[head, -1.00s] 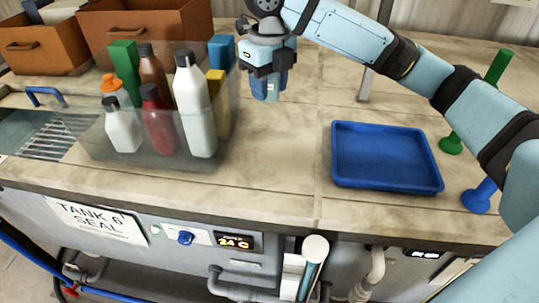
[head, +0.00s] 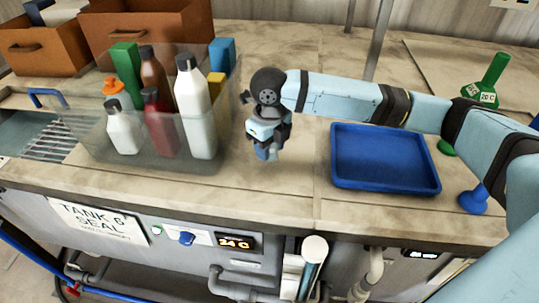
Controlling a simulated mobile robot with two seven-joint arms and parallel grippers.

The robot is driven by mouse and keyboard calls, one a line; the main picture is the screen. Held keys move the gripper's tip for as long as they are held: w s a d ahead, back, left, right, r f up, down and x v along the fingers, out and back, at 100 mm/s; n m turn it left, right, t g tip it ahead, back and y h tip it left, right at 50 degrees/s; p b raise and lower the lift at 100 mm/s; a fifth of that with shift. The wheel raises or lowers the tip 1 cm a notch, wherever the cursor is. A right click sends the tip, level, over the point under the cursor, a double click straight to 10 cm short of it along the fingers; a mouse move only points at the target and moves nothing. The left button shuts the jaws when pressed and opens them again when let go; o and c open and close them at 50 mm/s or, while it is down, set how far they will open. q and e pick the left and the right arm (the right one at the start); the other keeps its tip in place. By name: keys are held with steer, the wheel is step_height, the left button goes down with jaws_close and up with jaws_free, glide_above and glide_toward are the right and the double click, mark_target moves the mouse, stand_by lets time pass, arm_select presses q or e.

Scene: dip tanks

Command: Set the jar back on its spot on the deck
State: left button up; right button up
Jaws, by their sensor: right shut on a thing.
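My right gripper (head: 268,137) is shut on the jar (head: 266,153), low over the deck (head: 285,190) between the clear bin and the blue tray. Only a small bluish lower part of the jar shows below the fingers; the gripper hides the rest. The jar looks roughly upright. I cannot tell whether its base touches the deck. No marked spot for the jar can be made out on the deck here. My left gripper is not in view.
A clear bin (head: 95,140) of several bottles and boxes stands close on the left. The deck's front edge is near; brown boxes (head: 150,30) stand behind.

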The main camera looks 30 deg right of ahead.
steer(key=shift+f, duration=1.7)
steer(key=shift+f, duration=0.1)
steer(key=o, duration=0.9)
step_height(320, 180, up, 12)
steer(key=b, duration=0.1)
